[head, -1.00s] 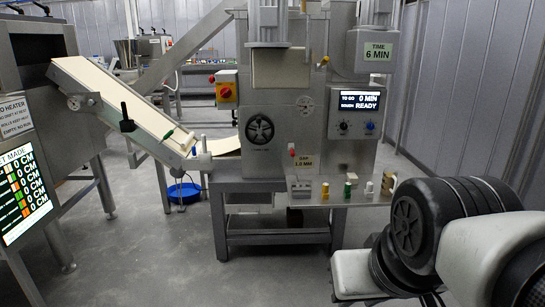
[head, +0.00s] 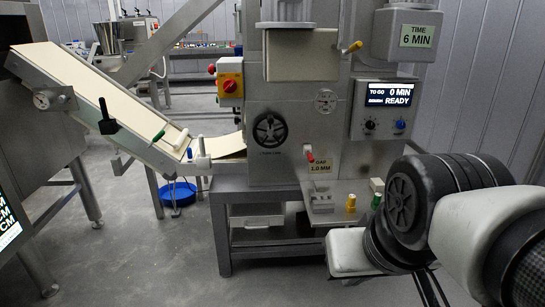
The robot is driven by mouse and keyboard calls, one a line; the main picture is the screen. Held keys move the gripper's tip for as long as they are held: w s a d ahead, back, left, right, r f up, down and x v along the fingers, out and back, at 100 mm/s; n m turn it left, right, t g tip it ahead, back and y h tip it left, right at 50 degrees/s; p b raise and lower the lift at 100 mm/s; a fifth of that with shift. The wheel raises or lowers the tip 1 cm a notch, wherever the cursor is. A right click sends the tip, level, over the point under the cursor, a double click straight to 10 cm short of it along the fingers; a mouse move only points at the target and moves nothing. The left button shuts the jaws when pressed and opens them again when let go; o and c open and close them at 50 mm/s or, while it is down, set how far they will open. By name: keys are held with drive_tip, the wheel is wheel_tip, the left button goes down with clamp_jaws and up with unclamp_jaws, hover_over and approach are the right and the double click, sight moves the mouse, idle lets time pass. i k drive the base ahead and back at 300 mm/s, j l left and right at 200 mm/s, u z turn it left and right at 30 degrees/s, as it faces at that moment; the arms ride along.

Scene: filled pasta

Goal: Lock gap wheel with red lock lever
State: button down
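The gap wheel (head: 269,130) is a dark spoked handwheel on the front of the grey pasta machine in the head view. The red lock lever (head: 309,154) is a small red-tipped handle to the right of and below the wheel, just above the "GAP 1.0 MM" label (head: 320,168). My gripper (head: 430,290) shows only as thin dark parts at the lower right, below my arm. It is apart from the wheel and the lever. Whether its fingers are open or shut cannot be seen.
A grey shelf (head: 338,217) with small coloured pieces juts from the machine's front, partly behind my arm. A sloping conveyor (head: 95,100) stands at the left, with a blue bowl (head: 178,194) on the floor. The floor in front is clear.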

sight(307, 149)
drive_tip(key=i+j, duration=0.4)
drive_tip(key=i, duration=0.25)
drive_tip(key=i+j, duration=0.4)
drive_tip(key=i, duration=0.2)
drive_tip(key=i+j+z, duration=0.1)
drive_tip(key=i+j, duration=0.3)
drive_tip(key=i, duration=0.25)
drive_tip(key=k+l+z, duration=0.2)
drive_tip(key=z, duration=0.15)
drive_tip(key=i+j+u, duration=0.2)
drive_tip(key=u, duration=0.15)
